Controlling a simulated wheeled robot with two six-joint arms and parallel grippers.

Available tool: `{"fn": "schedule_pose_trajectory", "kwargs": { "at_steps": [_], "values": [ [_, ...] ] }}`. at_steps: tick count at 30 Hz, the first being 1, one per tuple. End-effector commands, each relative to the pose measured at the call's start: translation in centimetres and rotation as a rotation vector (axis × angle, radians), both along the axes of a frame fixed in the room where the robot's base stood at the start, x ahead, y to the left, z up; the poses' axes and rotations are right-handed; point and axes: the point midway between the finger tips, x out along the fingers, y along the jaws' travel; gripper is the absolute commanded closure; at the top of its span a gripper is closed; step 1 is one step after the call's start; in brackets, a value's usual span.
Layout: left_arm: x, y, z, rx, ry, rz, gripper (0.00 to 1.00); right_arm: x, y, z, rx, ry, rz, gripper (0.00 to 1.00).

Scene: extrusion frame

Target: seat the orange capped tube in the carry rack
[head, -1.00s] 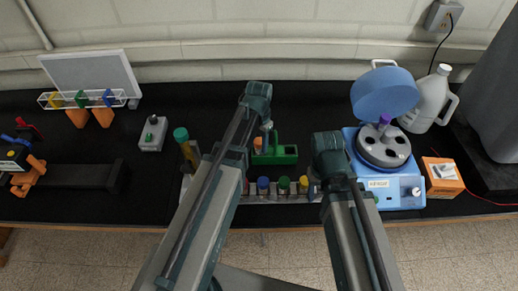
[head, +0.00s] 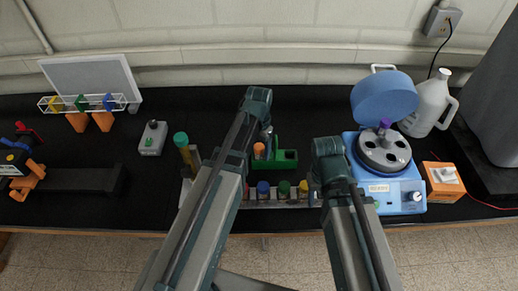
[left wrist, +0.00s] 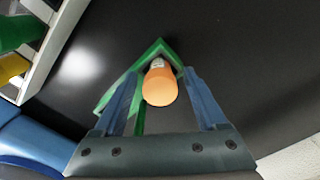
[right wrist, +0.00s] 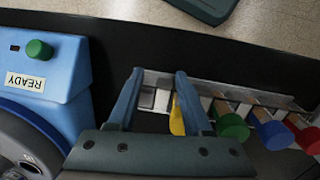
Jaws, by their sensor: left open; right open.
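The orange capped tube (head: 258,151) stands at the left end of the green carry rack (head: 286,160) in the head view. In the left wrist view its orange cap (left wrist: 160,88) faces the camera, with a pale tube part behind it and the green rack (left wrist: 112,98) around and behind. Whether the tube is fully in a hole is hidden. My left gripper (head: 266,134) is open, with its fingers (left wrist: 160,76) on either side of the cap, apparently apart from it. My right gripper (right wrist: 157,85) is open over the end of a metal tube rail, its right finger beside a yellow cap (right wrist: 177,117).
The metal rail (head: 262,204) holds blue, green and yellow capped tubes at the front edge. A blue centrifuge (head: 398,197) with its lid up stands right of my right arm. Black table is clear behind the rack.

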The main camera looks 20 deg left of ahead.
Motion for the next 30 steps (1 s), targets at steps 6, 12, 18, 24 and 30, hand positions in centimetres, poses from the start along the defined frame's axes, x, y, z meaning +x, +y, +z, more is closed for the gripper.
{"fn": "schedule_pose_trajectory", "kwargs": {
  "at_steps": [6, 12, 18, 24, 30],
  "values": [
    [0.0, 0.0, 1.7, 0.0, 0.0, 0.0, 0.26, 0.0, 0.0, 1.7, 0.0, 0.0, 0.001, 0.5],
    [0.0, 0.0, 4.4, 0.0, 0.0, 0.0, 0.26, 0.0, 0.0, 4.4, 0.0, 0.0, 0.0, 0.5],
    [0.0, 0.0, 7.5, 0.0, 0.0, 0.0, 0.26, 0.0, 0.0, 7.5, 0.001, 0.0, -0.006, 0.5],
    [0.0, 0.0, 10.5, 0.0, 0.0, 0.0, 0.26, 0.0, 0.0, 10.5, 0.003, 0.0, -0.013, 0.5],
    [0.0, 0.0, 12.1, 0.0, 0.0, 0.0, 0.26, 0.0, 0.0, 12.1, 0.002, 0.0, -0.013, 0.5]
  ]
}}
